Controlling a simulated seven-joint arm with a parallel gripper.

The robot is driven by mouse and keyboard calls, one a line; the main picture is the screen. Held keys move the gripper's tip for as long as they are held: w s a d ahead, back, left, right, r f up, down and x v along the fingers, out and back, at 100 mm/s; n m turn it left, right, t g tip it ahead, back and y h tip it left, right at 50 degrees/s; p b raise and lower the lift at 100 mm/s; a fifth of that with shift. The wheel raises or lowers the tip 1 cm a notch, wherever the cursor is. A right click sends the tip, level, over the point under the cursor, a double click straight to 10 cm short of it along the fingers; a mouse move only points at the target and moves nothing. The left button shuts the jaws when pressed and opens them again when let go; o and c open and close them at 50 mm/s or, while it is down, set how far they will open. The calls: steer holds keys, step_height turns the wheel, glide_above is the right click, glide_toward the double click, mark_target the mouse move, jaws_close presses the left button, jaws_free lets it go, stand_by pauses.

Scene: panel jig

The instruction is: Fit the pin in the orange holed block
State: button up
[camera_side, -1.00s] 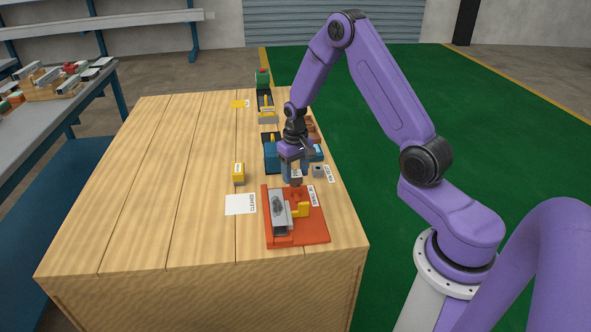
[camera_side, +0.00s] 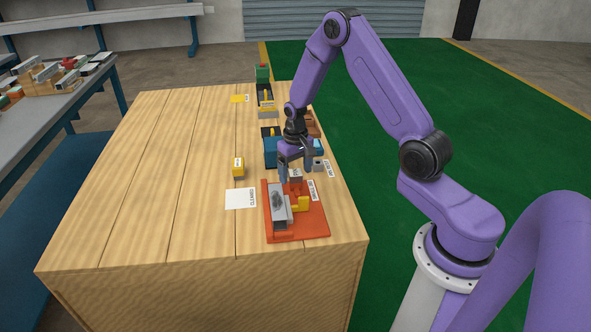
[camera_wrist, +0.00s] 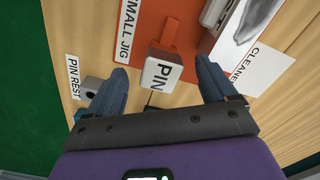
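The pin, with a white head lettered "PIN" (camera_wrist: 163,72), stands at the orange holed block (camera_wrist: 172,32) on the orange jig plate (camera_wrist: 148,10). Its head also shows in the side view (camera_side: 296,173), just above the block (camera_side: 296,187). The head hides the hole, so how deep the pin sits cannot be seen. My gripper (camera_wrist: 160,66) is open, with one finger on each side of the pin's head and visible gaps to both. It also shows in the side view (camera_side: 296,176), fingers spread over the block.
The grey pin rest (camera_wrist: 92,86) beside the jig shows an open hole. A blue fixture (camera_side: 271,152) stands behind. The table's left side is mostly clear.

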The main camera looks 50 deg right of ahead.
mark_target(295, 172)
step_height(295, 172, up, 18)
steer(key=shift+f, duration=0.25)
stand_by(0.4)
stand_by(0.5)
steer(key=s+a+r+n, duration=0.3)
steer(key=s+a+n, duration=0.5)
steer(key=s+a, duration=0.6)
steer(key=s+a+n, duration=0.2)
steer(key=s+n, duration=0.2)
steer(key=s, duration=0.4)
steer(key=s+a+f+n, duration=0.1)
steer(key=s+n, duration=0.3)
steer(key=s, duration=0.5)
steer(key=shift+s+a, duration=0.2)
steer(key=shift+a, duration=0.5)
